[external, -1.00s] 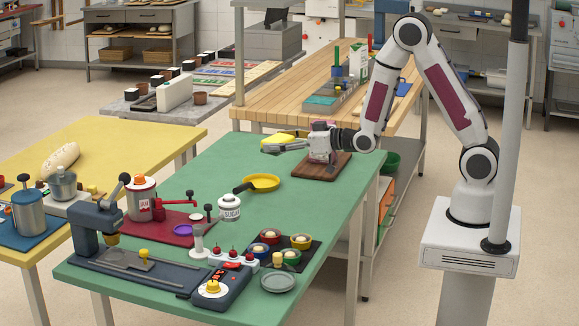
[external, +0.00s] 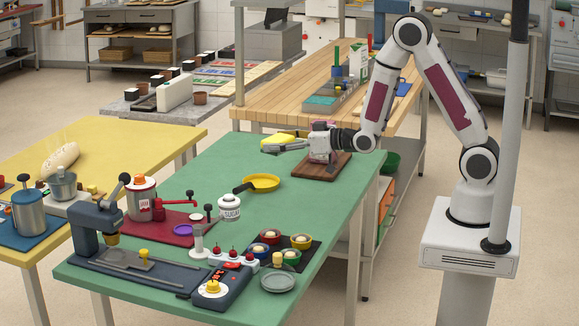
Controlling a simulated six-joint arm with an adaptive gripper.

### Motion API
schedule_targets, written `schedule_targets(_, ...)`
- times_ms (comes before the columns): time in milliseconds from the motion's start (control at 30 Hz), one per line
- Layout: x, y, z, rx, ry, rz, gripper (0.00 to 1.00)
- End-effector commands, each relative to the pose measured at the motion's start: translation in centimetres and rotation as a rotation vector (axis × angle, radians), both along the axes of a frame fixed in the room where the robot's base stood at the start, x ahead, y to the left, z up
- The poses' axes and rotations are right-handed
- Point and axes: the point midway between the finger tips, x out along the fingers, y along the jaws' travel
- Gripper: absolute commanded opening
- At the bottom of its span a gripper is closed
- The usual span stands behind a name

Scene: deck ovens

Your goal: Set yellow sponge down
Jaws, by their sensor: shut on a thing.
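The yellow sponge (external: 277,138) is at the far side of the green table (external: 190,197), near its back edge. My gripper (external: 275,147) reaches in from the right, with its fingers pointing left at the sponge. It is shut on the sponge, which shows above and beyond the fingers. The fingers partly hide the sponge. I cannot tell whether the sponge touches the table top.
Green table top lies free left of the gripper.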

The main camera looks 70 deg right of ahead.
Motion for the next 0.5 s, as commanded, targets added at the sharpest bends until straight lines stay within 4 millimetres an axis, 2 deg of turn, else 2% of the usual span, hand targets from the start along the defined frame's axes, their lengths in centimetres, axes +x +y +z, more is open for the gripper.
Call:
schedule_targets(333,0.0,-0.2,0.0,0.000,0.000,-0.004,0.55)
schedule_targets(500,0.0,-1.7,-0.2,0.000,0.001,-0.028,0.55)
